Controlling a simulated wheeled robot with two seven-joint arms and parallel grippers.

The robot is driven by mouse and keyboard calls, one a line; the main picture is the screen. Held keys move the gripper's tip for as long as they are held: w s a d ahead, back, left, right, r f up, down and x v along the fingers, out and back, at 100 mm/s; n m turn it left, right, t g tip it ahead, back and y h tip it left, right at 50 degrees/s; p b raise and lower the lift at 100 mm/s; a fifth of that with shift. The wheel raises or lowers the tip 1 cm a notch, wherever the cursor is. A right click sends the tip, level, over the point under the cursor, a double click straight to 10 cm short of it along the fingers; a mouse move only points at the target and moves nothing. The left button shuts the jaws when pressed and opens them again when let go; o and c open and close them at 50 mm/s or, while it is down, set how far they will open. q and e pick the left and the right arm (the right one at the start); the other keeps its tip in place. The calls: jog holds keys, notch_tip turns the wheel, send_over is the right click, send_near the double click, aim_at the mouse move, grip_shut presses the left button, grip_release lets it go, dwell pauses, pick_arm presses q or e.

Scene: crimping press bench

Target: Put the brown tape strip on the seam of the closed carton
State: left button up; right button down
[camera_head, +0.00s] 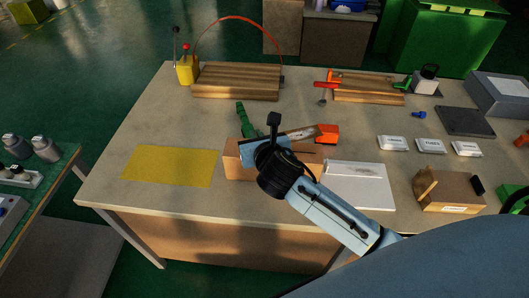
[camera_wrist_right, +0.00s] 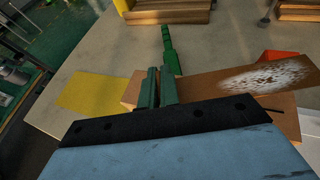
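The carton (camera_head: 232,165) is a brown box near the middle of the bench, partly hidden behind my right gripper and arm. It also shows under the gripper in the right wrist view (camera_wrist_right: 130,92). My right gripper (camera_wrist_right: 157,88) is over the carton, its green fingers close together on the end of the brown tape strip (camera_wrist_right: 215,85). The strip sticks out to the right, slanted, with a whitish mottled patch; in the head view (camera_head: 301,132) it shows above the carton's back part. Whether it touches the carton, and the seam itself, I cannot tell. My left gripper is out of view.
A yellow mat (camera_head: 170,166) lies left of the carton, a white panel (camera_head: 357,187) to its right. An orange-red object (camera_head: 327,134) and a green tool (camera_head: 243,118) are close behind. A wooden rack (camera_head: 237,82) stands further back. A small open box (camera_head: 450,190) is at right.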

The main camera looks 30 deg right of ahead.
notch_tip(320, 180, down, 6)
jog(key=shift+r+b, duration=0.25)
jog(key=shift+b, duration=0.55)
jog(key=shift+r, duration=0.1)
jog(key=c, duration=2.1)
grip_release()
jog(key=shift+f, duration=0.25)
jog(key=o, duration=0.5)
jog(key=shift+c, duration=0.2)
jog(key=shift+r, duration=0.1)
jog(key=shift+s+r, duration=0.15)
jog(key=shift+r, duration=0.05)
jog(key=p+v, duration=0.2)
jog(key=v, duration=0.9)
jog(key=shift+s, duration=0.35)
